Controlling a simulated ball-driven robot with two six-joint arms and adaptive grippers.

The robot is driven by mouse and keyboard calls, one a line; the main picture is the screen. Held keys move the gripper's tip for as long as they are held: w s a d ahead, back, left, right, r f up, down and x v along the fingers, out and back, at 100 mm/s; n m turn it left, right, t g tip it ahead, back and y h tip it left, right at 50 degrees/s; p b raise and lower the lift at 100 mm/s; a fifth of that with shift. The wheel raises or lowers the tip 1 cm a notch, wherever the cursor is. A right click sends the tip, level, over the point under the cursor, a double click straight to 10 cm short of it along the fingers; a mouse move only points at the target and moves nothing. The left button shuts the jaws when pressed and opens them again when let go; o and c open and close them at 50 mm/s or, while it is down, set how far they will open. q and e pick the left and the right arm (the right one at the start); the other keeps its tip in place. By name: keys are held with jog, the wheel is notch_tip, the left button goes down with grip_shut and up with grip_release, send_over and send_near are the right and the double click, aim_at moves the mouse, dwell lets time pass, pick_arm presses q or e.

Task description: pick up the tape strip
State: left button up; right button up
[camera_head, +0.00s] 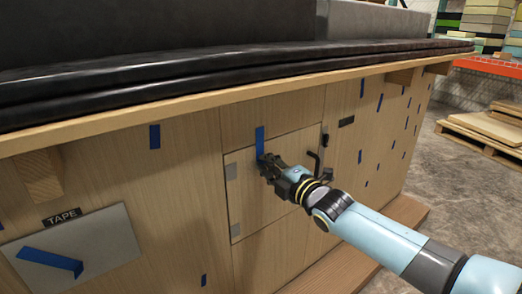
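A blue tape strip (260,138) stands upright at the top edge of a square wooden door panel (244,200) in the front of the console. My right gripper (266,161) is in front of the panel, its fingertips at the lower end of this strip. The fingers are small and dark, so whether they are shut on the strip or just beside it is unclear. A longer, bent blue tape strip (50,262) lies on a grey plate (105,240) at the lower left, under a black "TAPE" label (62,217). My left gripper is not in view.
Several more blue strips dot the wooden front, one of them left of the panel (155,136). A dark handle (316,160) sticks out right of my gripper. A black padded ledge (200,78) overhangs the front. A pallet (490,128) stands on the floor at right.

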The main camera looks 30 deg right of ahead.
aim_at(261, 131)
grip_shut()
jog(key=r+p, duration=0.1)
jog(key=r, duration=0.2)
jog(key=r+p, duration=0.2)
jog(key=r, duration=0.2)
jog(key=shift+s+r, duration=0.2)
jog(key=shift+r, duration=0.1)
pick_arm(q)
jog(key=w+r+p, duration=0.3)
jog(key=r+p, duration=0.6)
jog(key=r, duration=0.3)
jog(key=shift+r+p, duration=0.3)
pick_arm(e)
jog(key=s+a, duration=0.2)
jog(key=s, duration=0.9)
jog(key=s+a, duration=0.2)
jog(key=s, duration=1)
jog(key=shift+a+f, duration=0.2)
jog(key=shift+f, duration=0.1)
